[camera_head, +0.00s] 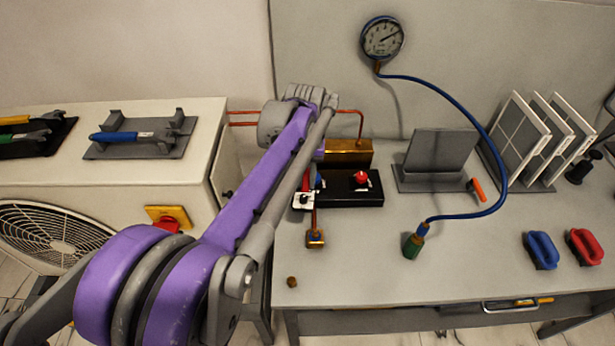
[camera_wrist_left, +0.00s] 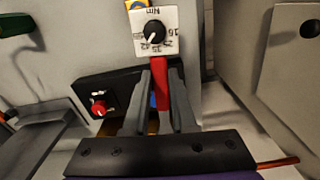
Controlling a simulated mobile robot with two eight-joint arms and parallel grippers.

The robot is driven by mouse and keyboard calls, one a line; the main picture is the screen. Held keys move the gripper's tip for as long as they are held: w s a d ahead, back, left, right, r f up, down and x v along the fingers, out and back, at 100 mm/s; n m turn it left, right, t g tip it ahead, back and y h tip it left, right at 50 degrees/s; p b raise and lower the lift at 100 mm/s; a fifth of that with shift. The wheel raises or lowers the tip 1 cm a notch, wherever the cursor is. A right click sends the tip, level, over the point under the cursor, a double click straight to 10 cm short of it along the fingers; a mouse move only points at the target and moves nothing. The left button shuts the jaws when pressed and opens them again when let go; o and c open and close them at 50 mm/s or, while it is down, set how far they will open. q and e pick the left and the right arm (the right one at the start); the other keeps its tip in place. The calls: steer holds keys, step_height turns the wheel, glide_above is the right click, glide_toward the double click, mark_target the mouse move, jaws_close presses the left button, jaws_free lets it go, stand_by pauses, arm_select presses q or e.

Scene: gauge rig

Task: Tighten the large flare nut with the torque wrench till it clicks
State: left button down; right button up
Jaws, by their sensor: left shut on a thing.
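The torque wrench has a red handle (camera_wrist_left: 161,88) and a white square dial (camera_wrist_left: 153,33) marked Nm with a black knob. My left gripper (camera_wrist_left: 160,100) is shut on the red handle. In the head view the dial (camera_head: 304,200) shows beside my purple forearm, in front of the black valve block (camera_head: 345,189). My arm hides most of the gripper there. A brass fitting (camera_head: 315,238) stands at the lower end of a copper pipe; I cannot tell whether it is the large flare nut or whether the wrench touches it. My right gripper is not in view.
A gauge (camera_head: 382,38) with a blue hose runs to a green-ended fitting (camera_head: 412,244). A blue-handled tool (camera_head: 113,136) rests in a grey holder at left. The front middle of the bench is mostly clear.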

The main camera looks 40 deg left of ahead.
mark_target(308, 172)
arm_select(q)
steer(key=shift+w, duration=0.1)
steer(key=shift+w+a+f+b, duration=0.2)
steer(key=shift+f+b, duration=0.15)
steer(key=shift+f, duration=0.25)
steer(key=shift+w+a+f+b, duration=0.15)
steer(key=shift+f+b, duration=0.15)
steer(key=shift+f, duration=0.3)
steer(key=shift+w+a+f+b, duration=0.1)
steer(key=shift+w+f+b, duration=0.1)
steer(key=shift+f+b, duration=0.3)
steer(key=shift+d, duration=0.1)
steer(key=shift+w+p, duration=0.2)
steer(key=shift+p, duration=0.1)
steer(key=shift+w+a, duration=0.65)
steer(key=shift+w, duration=0.15)
stand_by(0.4)
